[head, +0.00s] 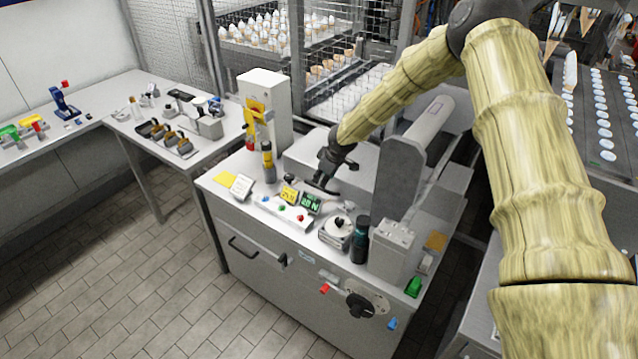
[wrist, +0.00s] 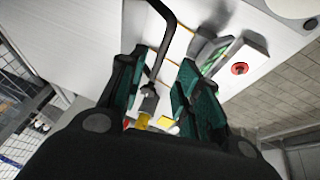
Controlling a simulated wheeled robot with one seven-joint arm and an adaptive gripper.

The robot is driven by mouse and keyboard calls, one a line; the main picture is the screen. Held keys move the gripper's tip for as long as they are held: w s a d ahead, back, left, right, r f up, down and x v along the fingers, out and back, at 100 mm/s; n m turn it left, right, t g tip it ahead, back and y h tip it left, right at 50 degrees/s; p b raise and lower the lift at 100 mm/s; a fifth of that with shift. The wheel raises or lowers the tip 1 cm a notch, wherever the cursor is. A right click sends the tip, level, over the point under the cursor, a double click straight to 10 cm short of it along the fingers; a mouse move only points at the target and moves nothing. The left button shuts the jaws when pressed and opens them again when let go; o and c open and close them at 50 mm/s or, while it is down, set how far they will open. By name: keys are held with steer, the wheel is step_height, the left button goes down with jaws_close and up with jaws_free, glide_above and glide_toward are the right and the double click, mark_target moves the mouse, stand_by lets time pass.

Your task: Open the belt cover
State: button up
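The white belt cover (head: 302,152) seems to be the low pale housing on top of the machine bench; its pale surface fills the upper left of the wrist view (wrist: 75,40). A dark bent handle bar (wrist: 161,60) stands out from this surface. My gripper (head: 326,179) is low over the front of the housing. In the wrist view my gripper (wrist: 158,92) has its two green-padded fingers apart, with the bar running between them. A gap shows on the right of the bar; contact on the left is unclear. The cover looks closed.
A small display (head: 311,203) and a panel with coloured buttons (head: 285,212) stand in front of my gripper. A yellow-and-white post (head: 266,105) rises at left, a large grey rounded housing (head: 400,175) at right. A round pot (head: 337,232) and a dark bottle (head: 359,240) stand near the front edge.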

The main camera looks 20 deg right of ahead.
mark_target(320, 188)
steer(key=shift+p+x, duration=1.2)
steer(key=shift+x, duration=2)
steer(key=shift+a, duration=0.1)
steer(key=shift+c, duration=0.2)
jaws_close()
